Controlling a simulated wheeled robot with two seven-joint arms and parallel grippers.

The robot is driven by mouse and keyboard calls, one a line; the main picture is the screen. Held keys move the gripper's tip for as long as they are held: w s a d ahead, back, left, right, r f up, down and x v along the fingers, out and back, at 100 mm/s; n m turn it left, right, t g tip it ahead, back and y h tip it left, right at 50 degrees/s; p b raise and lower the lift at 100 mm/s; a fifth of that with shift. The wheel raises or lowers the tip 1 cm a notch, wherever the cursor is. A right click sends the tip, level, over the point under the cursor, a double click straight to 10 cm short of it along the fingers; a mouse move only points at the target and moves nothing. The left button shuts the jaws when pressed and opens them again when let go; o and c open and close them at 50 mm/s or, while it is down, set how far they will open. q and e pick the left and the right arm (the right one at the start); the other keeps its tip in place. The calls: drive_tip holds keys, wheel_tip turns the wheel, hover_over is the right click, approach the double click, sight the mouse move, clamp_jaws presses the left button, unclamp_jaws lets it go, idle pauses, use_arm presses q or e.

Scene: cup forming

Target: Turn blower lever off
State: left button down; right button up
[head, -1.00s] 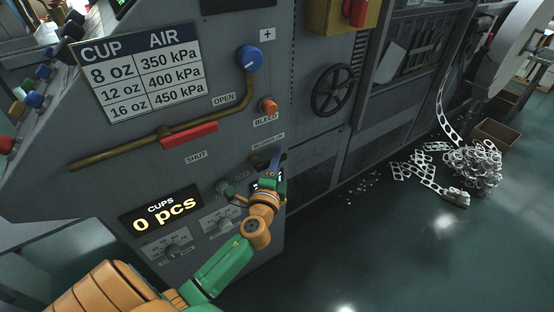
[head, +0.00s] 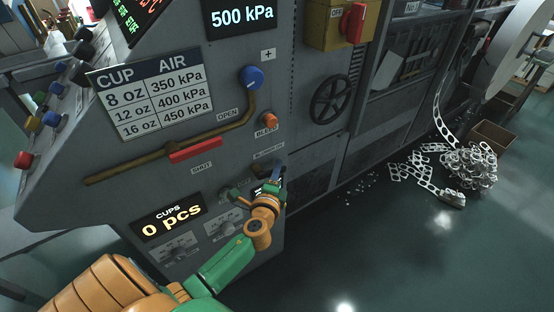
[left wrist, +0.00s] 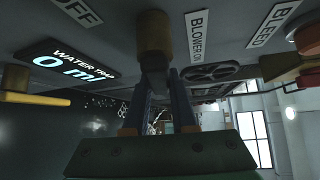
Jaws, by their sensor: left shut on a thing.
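The blower lever (left wrist: 155,38) shows in the left wrist view as a brass-coloured piece standing out from the grey panel. It sits between the OFF label (left wrist: 80,10) and the BLOWER ON label (left wrist: 198,38), closer to BLOWER ON. My left gripper (left wrist: 158,105) is shut on it, with one blue finger on each side. In the head view my left gripper (head: 277,177) is at the panel's right edge, just below the BLOWER ON label (head: 268,153). My right gripper is not in view.
Above the gripper are an orange BLEED knob (head: 270,120), a blue knob (head: 250,78) and a red-handled pipe lever (head: 194,150). A black handwheel (head: 332,99) is to the right. Scrap strips (head: 468,165) lie on the floor, which is open at the lower right.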

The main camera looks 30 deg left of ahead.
use_arm(q)
drive_tip(key=m+g+p, duration=0.1)
drive_tip(key=p, duration=0.2)
drive_tip(key=f+m+g+p, duration=0.1)
drive_tip(key=g+p, duration=0.1)
drive_tip(key=p, duration=0.1)
drive_tip(key=s+m+g+p, duration=0.1)
drive_tip(key=p, duration=0.2)
drive_tip(key=shift+s+a+f+g, duration=0.1)
drive_tip(key=shift+a+f+g, duration=0.15)
drive_tip(key=shift+f+g, duration=0.15)
drive_tip(key=s+m+g, duration=0.1)
drive_tip(key=f+m+g+y+p, duration=0.1)
drive_tip(key=g, duration=0.1)
drive_tip(key=s+a+f+m+g+p, duration=0.1)
drive_tip(key=g, duration=0.1)
drive_tip(key=shift+s+f+m, duration=0.1)
drive_tip(key=shift+s+m, duration=0.2)
drive_tip(key=shift+s+a+m+g+y, duration=0.15)
drive_tip(key=shift+s+m+g+y, duration=0.3)
drive_tip(key=shift+g, duration=0.45)
drive_tip(key=c, duration=0.7)
unclamp_jaws()
drive_tip(key=shift+w, duration=0.1)
